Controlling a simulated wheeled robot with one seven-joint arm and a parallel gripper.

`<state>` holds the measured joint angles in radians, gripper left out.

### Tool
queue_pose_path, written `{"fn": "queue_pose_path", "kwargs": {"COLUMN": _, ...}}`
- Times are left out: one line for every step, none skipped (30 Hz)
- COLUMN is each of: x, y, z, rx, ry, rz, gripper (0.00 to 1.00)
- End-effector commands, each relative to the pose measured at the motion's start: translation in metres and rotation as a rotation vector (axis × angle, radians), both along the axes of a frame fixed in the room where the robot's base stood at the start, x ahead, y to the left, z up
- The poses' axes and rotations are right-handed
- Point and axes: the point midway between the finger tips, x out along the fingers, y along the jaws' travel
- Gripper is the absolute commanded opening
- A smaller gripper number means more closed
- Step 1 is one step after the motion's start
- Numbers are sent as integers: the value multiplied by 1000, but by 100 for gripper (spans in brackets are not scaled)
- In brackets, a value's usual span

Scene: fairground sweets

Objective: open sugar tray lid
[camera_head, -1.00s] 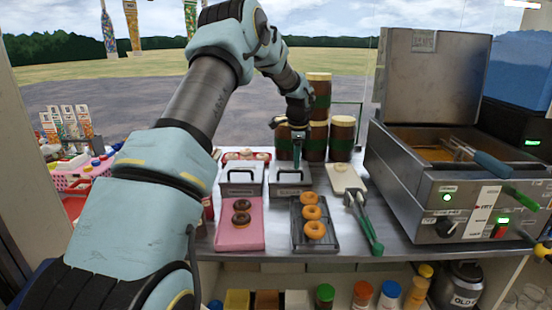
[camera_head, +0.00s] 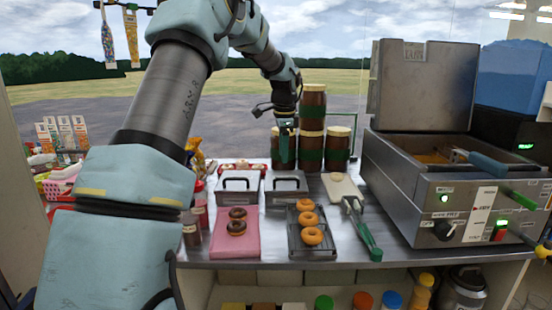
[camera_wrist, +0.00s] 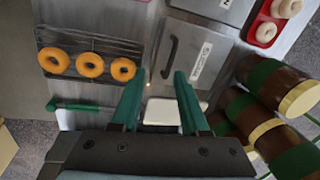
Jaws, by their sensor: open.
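Two metal trays with shut lids and black bar handles stand side by side on the counter: the left one (camera_head: 229,194) and the right one (camera_head: 279,197). My gripper (camera_head: 285,166) has green fingers and hangs above the back of the right tray. In the wrist view my gripper (camera_wrist: 153,76) is open and empty, its fingertips apart near the right lid's handle (camera_wrist: 169,57).
Brown jars (camera_head: 311,140) stand close behind and right of my gripper. Ring doughnuts (camera_head: 312,236) lie on a dark rack in front of the right tray; chocolate ones (camera_head: 237,228) lie on a pink tray (camera_head: 222,250).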

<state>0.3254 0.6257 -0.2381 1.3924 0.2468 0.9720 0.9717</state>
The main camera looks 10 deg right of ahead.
Motion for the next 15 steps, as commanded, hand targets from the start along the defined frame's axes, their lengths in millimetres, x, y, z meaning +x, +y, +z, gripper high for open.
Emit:
{"fn": "queue_pose_path", "kwargs": {"x": -3, "y": 5, "z": -2, "rx": -2, "ry": 2, "rz": 22, "gripper": 45}}
{"fn": "queue_pose_path", "kwargs": {"x": -4, "y": 8, "z": -3, "rx": -3, "ry": 2, "rz": 33, "gripper": 45}}
{"fn": "queue_pose_path", "kwargs": {"x": -6, "y": 11, "z": -4, "rx": -5, "ry": 3, "rz": 47, "gripper": 45}}
{"fn": "queue_pose_path", "kwargs": {"x": -7, "y": 13, "z": -5, "rx": -7, "ry": 5, "rz": 57, "gripper": 45}}
{"fn": "queue_pose_path", "kwargs": {"x": -8, "y": 14, "z": -5, "rx": -8, "ry": 5, "rz": 65, "gripper": 45}}
{"fn": "queue_pose_path", "kwargs": {"x": -9, "y": 16, "z": -6, "rx": -9, "ry": 5, "rz": 71, "gripper": 45}}
{"fn": "queue_pose_path", "kwargs": {"x": -10, "y": 16, "z": -6, "rx": -10, "ry": 5, "rz": 76, "gripper": 45}}
{"fn": "queue_pose_path", "kwargs": {"x": -10, "y": 17, "z": -7, "rx": -11, "ry": 5, "rz": 80, "gripper": 45}}
{"fn": "queue_pose_path", "kwargs": {"x": -11, "y": 18, "z": -7, "rx": -12, "ry": 5, "rz": 84, "gripper": 45}}
{"fn": "queue_pose_path", "kwargs": {"x": -11, "y": 18, "z": -7, "rx": -12, "ry": 5, "rz": 86, "gripper": 45}}
{"fn": "queue_pose_path", "kwargs": {"x": -11, "y": 18, "z": -7, "rx": -12, "ry": 5, "rz": 87, "gripper": 45}}
{"fn": "queue_pose_path", "kwargs": {"x": -11, "y": 18, "z": -7, "rx": -12, "ry": 5, "rz": 88, "gripper": 45}}
{"fn": "queue_pose_path", "kwargs": {"x": -11, "y": 18, "z": -7, "rx": -12, "ry": 5, "rz": 88, "gripper": 45}}
{"fn": "queue_pose_path", "kwargs": {"x": -11, "y": 18, "z": -7, "rx": -12, "ry": 5, "rz": 88, "gripper": 45}}
{"fn": "queue_pose_path", "kwargs": {"x": -11, "y": 18, "z": -7, "rx": -12, "ry": 5, "rz": 87, "gripper": 45}}
